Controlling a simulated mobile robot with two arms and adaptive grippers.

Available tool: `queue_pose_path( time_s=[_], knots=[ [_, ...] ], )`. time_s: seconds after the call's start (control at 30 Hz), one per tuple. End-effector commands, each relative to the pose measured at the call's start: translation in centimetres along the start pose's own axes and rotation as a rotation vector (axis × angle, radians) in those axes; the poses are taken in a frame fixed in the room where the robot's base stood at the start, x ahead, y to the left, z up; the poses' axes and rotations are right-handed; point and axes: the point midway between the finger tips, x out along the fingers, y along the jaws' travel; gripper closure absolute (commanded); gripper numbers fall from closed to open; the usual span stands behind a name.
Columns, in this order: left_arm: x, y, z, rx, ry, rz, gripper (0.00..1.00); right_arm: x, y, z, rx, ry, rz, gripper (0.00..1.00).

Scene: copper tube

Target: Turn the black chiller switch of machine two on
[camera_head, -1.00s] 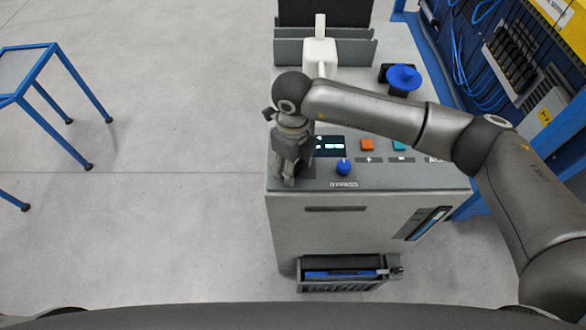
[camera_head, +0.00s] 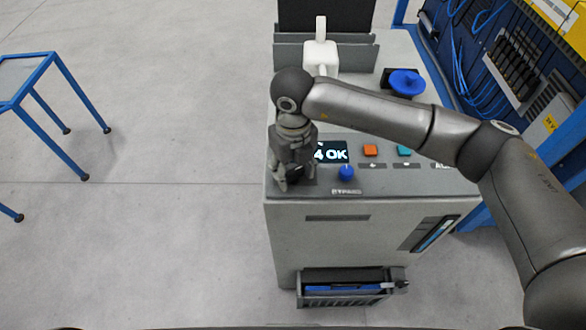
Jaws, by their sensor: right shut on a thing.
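The grey machine (camera_head: 350,245) stands in the middle of the view with its control panel on top. My right gripper (camera_head: 285,178) points down at the panel's front left corner. It is shut on what seems to be the black chiller switch, which the fingers mostly hide; a dark patch shows beside them. The display (camera_head: 332,152) right of the gripper is lit and reads "4 OK", its left part covered by my wrist. My left gripper is out of view.
A blue knob (camera_head: 346,172), an orange button (camera_head: 370,150) and a teal button (camera_head: 404,151) sit right of the gripper. A larger blue handle (camera_head: 406,82) and a white fitting (camera_head: 320,57) are farther back. A blue-framed table (camera_head: 50,60) stands left over open floor.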

Motion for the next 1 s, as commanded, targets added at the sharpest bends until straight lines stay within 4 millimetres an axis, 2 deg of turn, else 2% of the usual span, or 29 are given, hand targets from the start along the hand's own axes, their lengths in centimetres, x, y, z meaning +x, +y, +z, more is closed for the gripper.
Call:
queue_pose_path(
  time_s=[0.2, 0.23, 0.37, 0.77, 0.87, 1.0],
  knots=[
    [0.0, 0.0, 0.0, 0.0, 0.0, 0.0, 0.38, -0.1, -0.1, 0.1, 0.004, -0.002, 0.0, 0.76],
    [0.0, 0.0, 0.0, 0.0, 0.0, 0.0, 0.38, -0.1, -0.1, 0.1, 0.004, -0.002, 0.0, 0.48],
    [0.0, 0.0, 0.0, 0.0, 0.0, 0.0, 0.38, -0.1, -0.1, 0.1, 0.003, -0.002, 0.0, 0.31],
    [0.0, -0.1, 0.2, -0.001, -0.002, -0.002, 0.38, -0.5, 0.0, 0.1, 0.001, -0.002, 0.0, 0.3],
    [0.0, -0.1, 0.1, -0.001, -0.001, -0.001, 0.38, -1.7, -0.1, 0.1, 0.0, -0.003, 0.0, 0.3],
    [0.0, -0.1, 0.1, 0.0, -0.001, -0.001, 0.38, -4.6, -0.1, 0.2, 0.001, -0.006, -0.001, 0.3]
  ],
)
